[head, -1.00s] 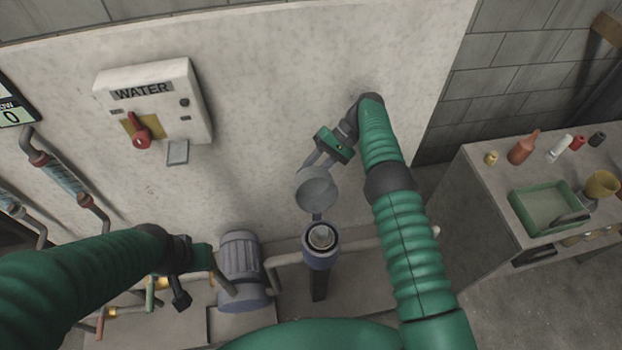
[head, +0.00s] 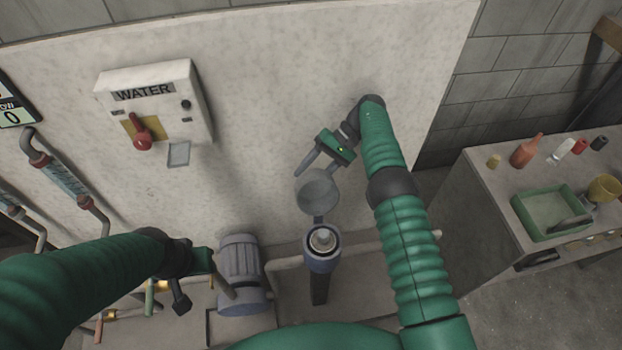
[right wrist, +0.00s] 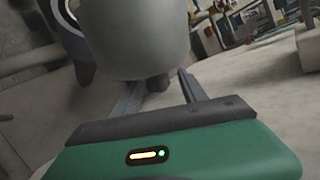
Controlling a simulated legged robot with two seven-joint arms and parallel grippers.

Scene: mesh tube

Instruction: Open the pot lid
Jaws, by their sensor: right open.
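The pot (head: 322,258) is a blue-grey upright cylinder with a round open mouth, low in the middle of the head view. Its round grey lid (head: 317,192) stands raised on a hinge at the back of the mouth. My right gripper (head: 307,172) is open just above the lid's upper edge. In the right wrist view the lid (right wrist: 135,40) is in front of the spread fingers, and part of the pot's rim (right wrist: 72,18) shows at top left. I cannot tell whether they touch the lid. My left gripper (head: 205,290) hangs at lower left, its finger gap unclear.
A blue-grey motor (head: 241,270) and pipes stand left of the pot. A white WATER box (head: 155,105) with a red lever is on the wall. A table (head: 490,185) at the right holds a green tray (head: 518,203), bottles and a yellow cup.

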